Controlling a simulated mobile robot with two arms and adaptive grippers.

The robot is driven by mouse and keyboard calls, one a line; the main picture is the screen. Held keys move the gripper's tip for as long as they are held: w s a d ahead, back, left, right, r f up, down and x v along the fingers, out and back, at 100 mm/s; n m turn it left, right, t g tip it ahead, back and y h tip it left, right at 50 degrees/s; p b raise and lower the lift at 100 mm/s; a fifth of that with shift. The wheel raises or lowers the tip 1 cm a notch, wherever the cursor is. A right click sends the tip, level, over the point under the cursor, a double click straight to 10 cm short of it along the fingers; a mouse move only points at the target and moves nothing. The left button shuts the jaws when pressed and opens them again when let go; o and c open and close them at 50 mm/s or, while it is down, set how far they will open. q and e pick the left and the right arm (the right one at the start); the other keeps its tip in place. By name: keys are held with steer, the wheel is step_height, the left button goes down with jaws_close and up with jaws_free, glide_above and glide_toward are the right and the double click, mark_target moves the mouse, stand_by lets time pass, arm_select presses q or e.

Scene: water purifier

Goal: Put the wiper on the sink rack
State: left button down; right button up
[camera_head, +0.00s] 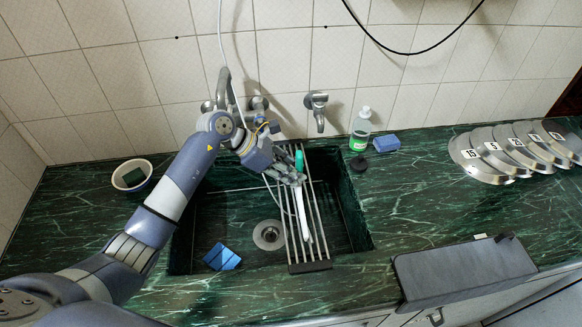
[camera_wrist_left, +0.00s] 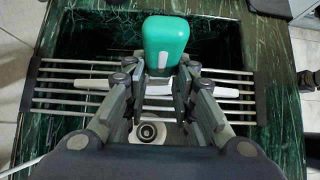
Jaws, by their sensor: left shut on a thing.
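The wiper has a green handle (camera_head: 299,160) and a long white part (camera_head: 303,215). In the wrist view its green handle (camera_wrist_left: 165,40) stands up between my fingers, and the white part (camera_wrist_left: 88,84) runs crosswise below it. My left gripper (camera_head: 288,174) is shut on the wiper, also in the wrist view (camera_wrist_left: 160,75). The sink rack (camera_head: 310,266), metal bars with dark ends, spans the sink's right side; it also shows in the wrist view (camera_wrist_left: 50,98). The wiper lies over its bars; I cannot tell whether it touches them. My right gripper is not in view.
The dark green sink (camera_head: 225,225) holds a blue block (camera_head: 221,257) and a drain (camera_head: 268,235). A bowl with a sponge (camera_head: 132,176) is left. A soap bottle (camera_head: 361,130), blue sponge (camera_head: 386,143) and numbered discs (camera_head: 483,155) are right. Taps (camera_head: 316,105) are behind.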

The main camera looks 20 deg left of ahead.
arm_select(q)
steer(key=shift+f, duration=0.25)
steer(key=c, duration=1.3)
jaws_free()
steer(key=shift+a+r, duration=0.1)
steer(key=shift+r, duration=0.05)
steer(key=s+a+b, duration=0.1)
steer(key=a, duration=0.3)
steer(key=s+a+b, duration=0.2)
steer(key=a, duration=0.1)
steer(key=s+a+b, duration=0.2)
steer(key=a, duration=0.2)
steer(key=shift+a+r, duration=0.3)
steer(key=shift+r, duration=0.1)
